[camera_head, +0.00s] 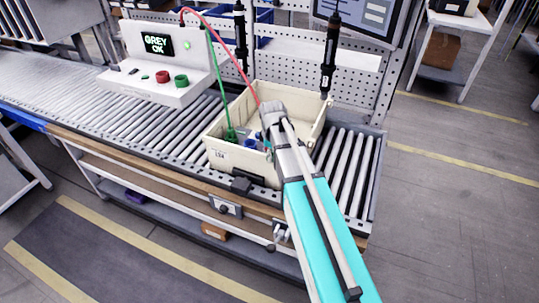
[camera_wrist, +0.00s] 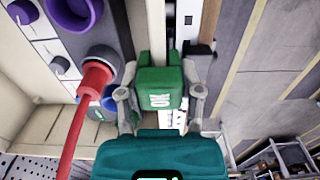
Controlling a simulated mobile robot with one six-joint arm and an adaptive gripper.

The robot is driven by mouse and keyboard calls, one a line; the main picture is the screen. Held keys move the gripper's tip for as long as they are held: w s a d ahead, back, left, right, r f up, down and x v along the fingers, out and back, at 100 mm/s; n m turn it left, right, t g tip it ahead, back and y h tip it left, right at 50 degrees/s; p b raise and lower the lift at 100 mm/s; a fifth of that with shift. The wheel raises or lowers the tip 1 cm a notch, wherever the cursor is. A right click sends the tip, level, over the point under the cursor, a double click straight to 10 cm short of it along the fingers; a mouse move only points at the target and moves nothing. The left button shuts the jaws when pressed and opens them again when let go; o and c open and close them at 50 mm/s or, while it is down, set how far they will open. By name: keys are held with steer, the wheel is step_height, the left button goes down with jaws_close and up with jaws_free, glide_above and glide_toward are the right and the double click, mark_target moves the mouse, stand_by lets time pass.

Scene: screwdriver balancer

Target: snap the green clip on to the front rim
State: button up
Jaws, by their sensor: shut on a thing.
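The green clip (camera_wrist: 172,86) shows in the wrist view with white marking on its face. It sits between the two grey fingers of my gripper (camera_wrist: 160,103), which is shut on it. The clip lies in line with the tote's cream front rim (camera_wrist: 155,30), overlapping it in this view. I cannot tell whether it touches or grips the rim. In the head view the cream tote (camera_head: 216,157) stands on the rollers, and my arm hides the clip, the fingers and part of the front rim.
A red plug with a red lead (camera_wrist: 95,78) stands close left of the clip. A green lead's end (camera_head: 231,134) is at the tote's left. The console (camera_head: 160,65) reads "GREY OK". Two dark screwdrivers hang behind, one at the right (camera_head: 330,55). Rollers are clear left of the tote.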

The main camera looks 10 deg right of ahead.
steer(key=shift+f, duration=0.25)
stand_by(0.6)
steer(key=shift+c, duration=0.9)
steer(key=shift+b, duration=0.3)
steer(key=o, duration=1.2)
